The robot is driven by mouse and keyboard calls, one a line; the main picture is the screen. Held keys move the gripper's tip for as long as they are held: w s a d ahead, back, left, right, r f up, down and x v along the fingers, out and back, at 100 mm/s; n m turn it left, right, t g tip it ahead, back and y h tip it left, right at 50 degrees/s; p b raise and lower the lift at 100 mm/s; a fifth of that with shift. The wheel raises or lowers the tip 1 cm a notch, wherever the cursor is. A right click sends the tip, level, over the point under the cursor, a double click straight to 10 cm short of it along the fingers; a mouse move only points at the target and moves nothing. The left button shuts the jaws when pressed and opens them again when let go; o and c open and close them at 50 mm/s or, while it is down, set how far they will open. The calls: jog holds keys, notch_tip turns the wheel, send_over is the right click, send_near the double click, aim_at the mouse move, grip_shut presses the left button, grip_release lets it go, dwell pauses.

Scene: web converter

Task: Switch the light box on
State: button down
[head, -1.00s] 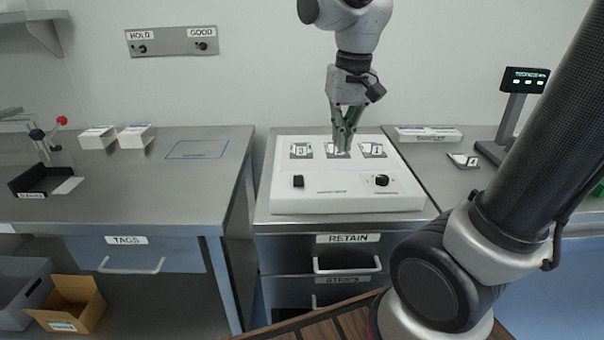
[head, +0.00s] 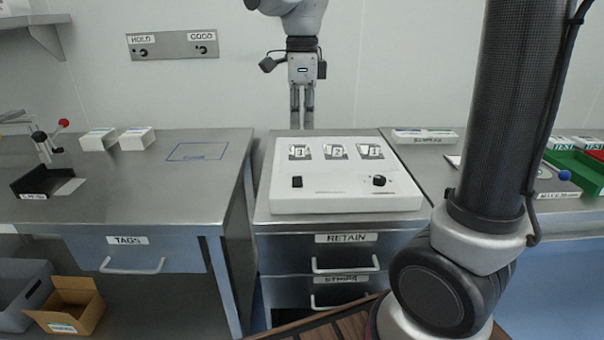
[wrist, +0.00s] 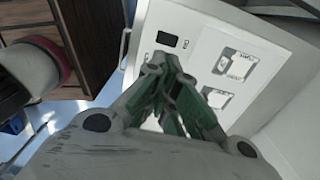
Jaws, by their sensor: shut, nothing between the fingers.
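The light box (head: 340,200) is a low white box on the middle counter. It also shows in the wrist view (wrist: 205,40). A black rocker switch (head: 297,181) sits at its front left and also shows in the wrist view (wrist: 167,39). A black round knob (head: 379,180) is at its front right. Several small numbered pieces (head: 335,152) lie along its back. My gripper (head: 302,126) points down, near the box's back left in the head view. Its fingers (wrist: 163,62) are together and empty, apart from the switch. I cannot tell which way the switch is set.
Drawers labelled RETAIN (head: 347,238) and TAGS (head: 128,240) are below the counters. White boxes (head: 135,138) stand on the left counter. A HOLD/GOOD panel (head: 172,43) is on the wall. A green tray (head: 575,170) is at right. My arm covers part of the right counter.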

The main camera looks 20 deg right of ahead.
aim_at(302, 180)
jog(key=shift+f, duration=0.1)
notch_tip(302, 180, down, 14)
jog(key=shift+r, duration=0.1)
dwell(0.5)
jog(key=shift+s+f, duration=0.15)
jog(key=shift+f, duration=0.15)
dwell(0.4)
jog(key=shift+w+d+r, duration=0.2)
jog(key=shift+w+r, duration=0.05)
jog(key=shift+w, duration=0.5)
jog(key=shift+r, duration=0.1)
